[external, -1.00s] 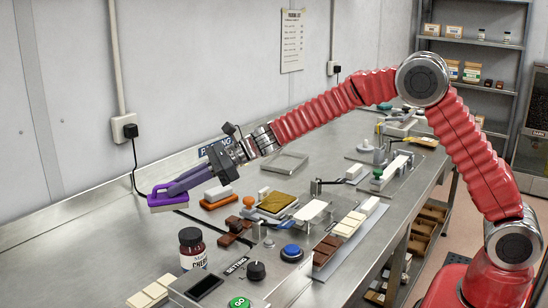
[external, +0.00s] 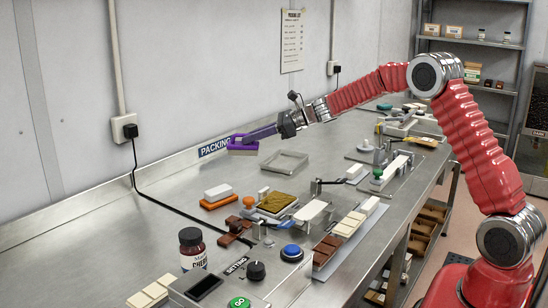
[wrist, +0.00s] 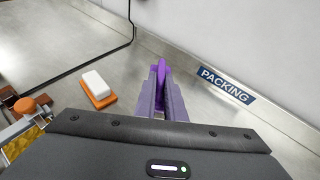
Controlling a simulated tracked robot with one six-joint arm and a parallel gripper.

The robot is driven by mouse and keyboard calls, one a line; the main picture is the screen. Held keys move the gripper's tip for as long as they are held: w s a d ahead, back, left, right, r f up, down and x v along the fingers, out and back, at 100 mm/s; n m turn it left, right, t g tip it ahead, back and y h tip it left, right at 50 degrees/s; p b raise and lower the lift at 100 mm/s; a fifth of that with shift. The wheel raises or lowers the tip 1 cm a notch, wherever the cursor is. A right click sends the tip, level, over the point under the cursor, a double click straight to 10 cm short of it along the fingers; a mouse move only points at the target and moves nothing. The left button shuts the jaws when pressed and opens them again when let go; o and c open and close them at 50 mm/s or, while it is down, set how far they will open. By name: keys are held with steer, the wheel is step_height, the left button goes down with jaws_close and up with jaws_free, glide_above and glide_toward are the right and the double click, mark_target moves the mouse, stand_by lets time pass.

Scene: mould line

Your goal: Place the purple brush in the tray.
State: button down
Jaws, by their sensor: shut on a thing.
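The purple brush (external: 243,146) has a purple top and a pale bristle block beneath. My gripper (external: 250,138) is shut on it and holds it in front of the PACKING label near the wall. In the wrist view the brush (wrist: 163,66) shows at the tips of my fingers (wrist: 163,85), mostly hidden by them. I cannot tell exactly how far it is above the bench. The clear shallow tray (external: 284,170) lies on the bench to the right of the brush and appears empty. The tray is not visible in the wrist view.
A white block on an orange base (external: 218,196) stands in front of the brush. Several chocolate pieces, moulds and tools crowd the front of the bench. A black cable (external: 165,205) runs across it.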

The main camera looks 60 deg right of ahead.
steer(key=s+d+r+m+t+h, duration=0.1)
steer(key=s+d+m+h, duration=0.15)
steer(key=d, duration=1.35)
step_height(320, 180, up, 2)
steer(key=y, duration=0.1)
glide_above(300, 165)
steer(key=shift+w+d, duration=0.15)
steer(key=shift+d, duration=0.15)
steer(key=shift+f, duration=0.1)
step_height(300, 165, down, 6)
steer(key=shift+f, duration=0.1)
steer(key=shift+f, duration=1.85)
steer(key=shift+f, duration=0.35)
